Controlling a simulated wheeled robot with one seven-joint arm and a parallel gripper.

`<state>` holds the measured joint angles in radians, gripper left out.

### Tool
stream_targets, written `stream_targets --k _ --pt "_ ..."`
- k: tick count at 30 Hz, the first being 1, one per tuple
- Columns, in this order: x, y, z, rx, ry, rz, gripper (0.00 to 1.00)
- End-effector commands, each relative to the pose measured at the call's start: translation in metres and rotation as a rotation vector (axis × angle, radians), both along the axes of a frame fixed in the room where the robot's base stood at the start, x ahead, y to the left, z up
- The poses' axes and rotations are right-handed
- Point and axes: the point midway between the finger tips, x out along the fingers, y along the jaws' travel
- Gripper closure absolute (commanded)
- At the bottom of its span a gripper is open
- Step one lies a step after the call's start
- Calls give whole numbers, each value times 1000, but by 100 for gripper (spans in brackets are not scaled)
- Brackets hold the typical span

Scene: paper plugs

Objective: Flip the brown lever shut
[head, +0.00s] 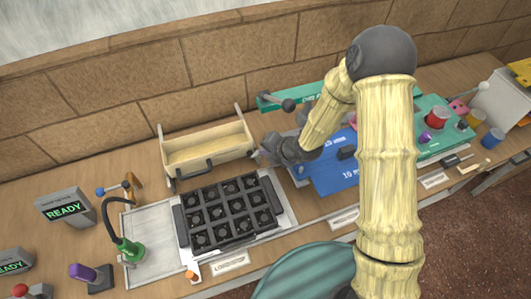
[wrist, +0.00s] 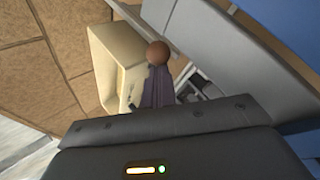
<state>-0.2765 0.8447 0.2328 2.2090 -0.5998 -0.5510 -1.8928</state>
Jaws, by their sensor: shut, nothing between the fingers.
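The brown lever's round knob (wrist: 158,52) shows in the wrist view, just past the tips of my gripper (wrist: 159,72). The knob looks very close to the fingertips; I cannot tell whether they touch. The rest of the lever is hidden behind the fingers, so its angle cannot be told. In the head view my gripper (head: 264,155) is low over the bench, between the cream tray and the blue device (head: 333,178). I cannot make out the brown knob there. My gripper is shut and empty.
A cream wooden tray (head: 207,143) stands at the back, left of my gripper. A black grid block (head: 228,210) lies in front of it.

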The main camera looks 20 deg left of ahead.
Motion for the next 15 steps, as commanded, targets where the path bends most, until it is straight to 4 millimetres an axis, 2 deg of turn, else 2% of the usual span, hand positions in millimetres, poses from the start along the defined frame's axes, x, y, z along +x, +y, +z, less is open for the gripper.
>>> stream_targets --k 1,7,15 --pt "4 -6 -5 -11 4 -16 100" --pt "4 -8 -6 -13 6 -19 100" --pt "5 -8 3 -13 6 -23 100"
